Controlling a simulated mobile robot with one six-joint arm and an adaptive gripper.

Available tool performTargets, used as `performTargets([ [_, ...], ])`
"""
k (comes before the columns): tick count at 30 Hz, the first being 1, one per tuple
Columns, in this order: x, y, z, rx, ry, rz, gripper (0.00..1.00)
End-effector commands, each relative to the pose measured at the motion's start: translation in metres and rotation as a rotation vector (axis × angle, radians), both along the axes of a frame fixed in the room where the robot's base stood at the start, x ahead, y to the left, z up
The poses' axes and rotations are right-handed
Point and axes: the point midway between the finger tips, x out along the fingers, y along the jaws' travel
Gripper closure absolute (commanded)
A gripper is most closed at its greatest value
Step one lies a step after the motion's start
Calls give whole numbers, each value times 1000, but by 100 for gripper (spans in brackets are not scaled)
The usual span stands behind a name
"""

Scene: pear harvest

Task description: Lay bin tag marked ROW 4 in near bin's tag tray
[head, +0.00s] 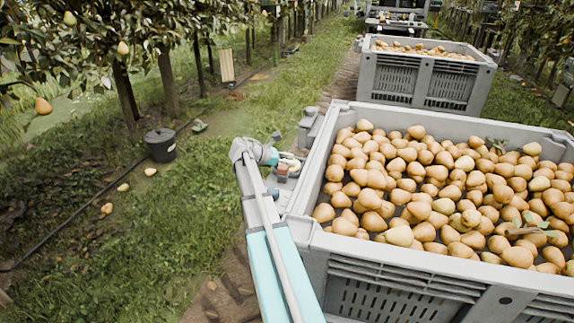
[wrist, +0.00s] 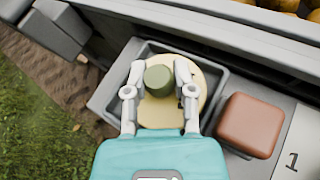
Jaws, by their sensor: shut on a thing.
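My gripper (wrist: 160,78) is shut on the green knob of a round pale-yellow disc (wrist: 158,115), which looks like the bin tag. No ROW 4 marking can be read on it. The disc is over or inside a grey open tray (wrist: 112,92) beside the near bin's wall; I cannot tell whether it touches the tray floor. In the head view my gripper (head: 288,160) is at the left side of the near bin (head: 322,150), which is full of pears. The disc is too small to make out there.
A red-brown block (wrist: 250,124) sits right of the tray, with a plate marked 1 (wrist: 294,158) beyond it. A second pear bin (head: 425,82) stands behind the near one. A dark bucket (head: 160,146) stands on the grass at left.

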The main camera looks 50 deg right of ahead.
Motion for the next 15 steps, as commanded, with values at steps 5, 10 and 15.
performTargets([
  [5,0,0,0,0,0,0,100],
  [10,0,0,-1,0,0,0,100],
  [15,0,0,-5,0,0,0,100],
])
